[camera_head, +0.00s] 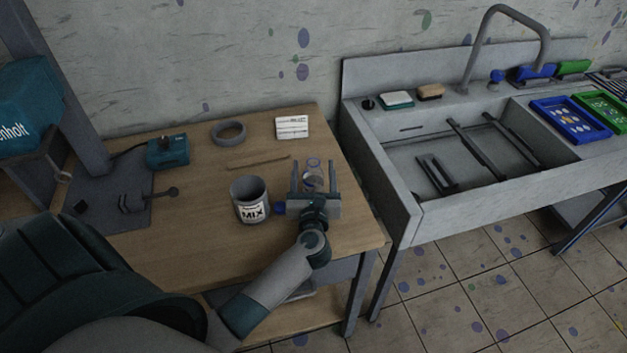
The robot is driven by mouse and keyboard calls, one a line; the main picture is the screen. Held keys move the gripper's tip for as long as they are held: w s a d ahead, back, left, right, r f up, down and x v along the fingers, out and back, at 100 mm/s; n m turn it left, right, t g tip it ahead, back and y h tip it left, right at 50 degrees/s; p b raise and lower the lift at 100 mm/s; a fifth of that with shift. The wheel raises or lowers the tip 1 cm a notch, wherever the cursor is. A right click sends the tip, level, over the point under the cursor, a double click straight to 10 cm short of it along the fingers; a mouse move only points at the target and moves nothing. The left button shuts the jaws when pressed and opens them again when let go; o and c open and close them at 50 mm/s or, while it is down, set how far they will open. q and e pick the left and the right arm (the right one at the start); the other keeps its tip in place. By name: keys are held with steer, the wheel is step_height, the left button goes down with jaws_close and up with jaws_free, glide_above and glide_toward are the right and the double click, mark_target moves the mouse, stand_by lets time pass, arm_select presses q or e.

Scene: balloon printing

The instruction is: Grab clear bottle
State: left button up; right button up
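The clear bottle (312,168) stands upright on the wooden table, near its right side. It is see-through with a bluish tint, and its lower part is hidden behind my gripper. My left gripper (313,172) reaches in from the lower left. Its fingers are open, one on each side of the bottle, with a visible gap between each finger and the bottle. My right gripper is not in view.
A can labelled MIX (251,212) stands close left of my gripper. A small blue item (280,208) lies between them. A thin stick (258,162), a grey ring (229,132) and a white labelled block (292,128) lie behind. A sink (400,210) is right of the table.

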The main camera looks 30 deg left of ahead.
mark_target(314, 159)
arm_select(q)
steer(key=c, duration=1.2)
steer(key=shift+c, duration=0.2)
steer(key=shift+r, duration=0.25)
steer(key=shift+r, duration=1.8)
steer(key=d+r+b, duration=0.3)
steer(key=d+r, duration=0.4)
steer(key=d, duration=0.4)
steer(key=shift+s+d, duration=0.25)
steer(key=shift+s, duration=0.1)
